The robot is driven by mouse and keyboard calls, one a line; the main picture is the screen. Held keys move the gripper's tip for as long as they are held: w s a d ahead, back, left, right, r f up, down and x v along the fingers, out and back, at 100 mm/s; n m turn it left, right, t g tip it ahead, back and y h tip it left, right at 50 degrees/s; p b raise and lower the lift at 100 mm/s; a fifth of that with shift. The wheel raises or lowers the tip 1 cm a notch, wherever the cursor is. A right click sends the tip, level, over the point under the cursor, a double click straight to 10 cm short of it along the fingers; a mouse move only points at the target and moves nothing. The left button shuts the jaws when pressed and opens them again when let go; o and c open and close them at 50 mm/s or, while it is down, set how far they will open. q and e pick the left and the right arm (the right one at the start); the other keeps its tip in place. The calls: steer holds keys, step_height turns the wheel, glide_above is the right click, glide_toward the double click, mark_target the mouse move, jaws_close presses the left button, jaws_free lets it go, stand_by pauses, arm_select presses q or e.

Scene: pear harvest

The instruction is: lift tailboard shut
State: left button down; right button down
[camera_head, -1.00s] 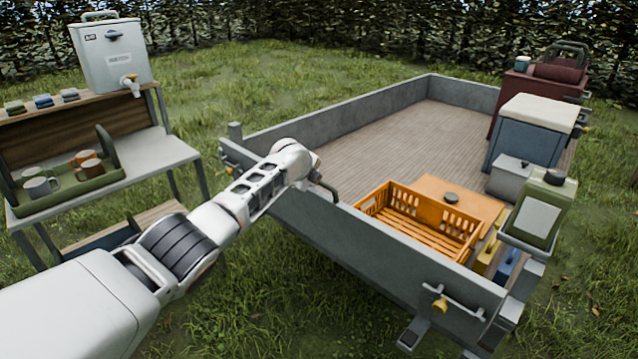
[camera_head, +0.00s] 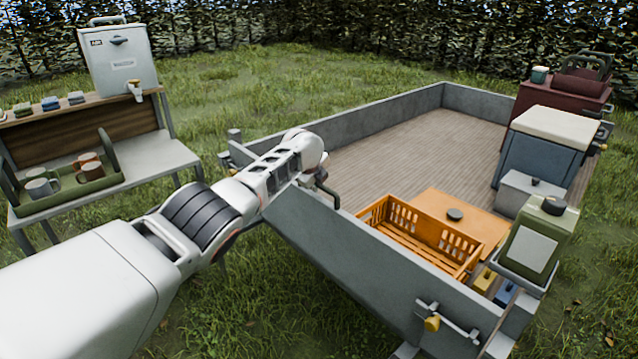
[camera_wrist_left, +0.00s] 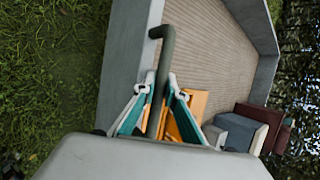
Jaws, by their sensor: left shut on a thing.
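The grey tailboard (camera_head: 370,265) stands close to upright across the near end of the trailer (camera_head: 400,125). I cannot tell whether it is flush with the side walls. My left gripper (camera_head: 318,177) is at its top edge, mostly hidden by my wrist in the head view. The dark green bar handle (camera_head: 328,195) shows beside it. In the left wrist view, the fingers (camera_wrist_left: 158,105) are shut around the handle (camera_wrist_left: 163,55). A latch with a yellow knob (camera_head: 432,323) is at the tailboard's right end. My right gripper is not in view.
An orange crate (camera_head: 410,235) lies just behind the tailboard. A green canister (camera_head: 535,240), a blue cooler (camera_head: 545,155) and a dark red box (camera_head: 555,105) stand along the right side. A shelf table (camera_head: 150,155) with cups stands at left. Grass is free between.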

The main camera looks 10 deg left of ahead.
arm_select(q)
steer(key=shift+w+d+r, duration=0.2)
steer(key=shift+r, duration=0.15)
steer(key=c, duration=2)
jaws_free()
steer(key=shift+c, duration=0.2)
steer(key=shift+w+d+f, duration=0.1)
steer(key=shift+w+f, duration=0.05)
steer(key=shift+f, duration=0.1)
steer(key=shift+s+r, duration=0.15)
steer(key=shift+s, duration=0.05)
steer(key=shift+v, duration=0.95)
steer(key=v, duration=0.9)
steer(key=shift+s+r, duration=0.25)
steer(key=shift+s, duration=0.05)
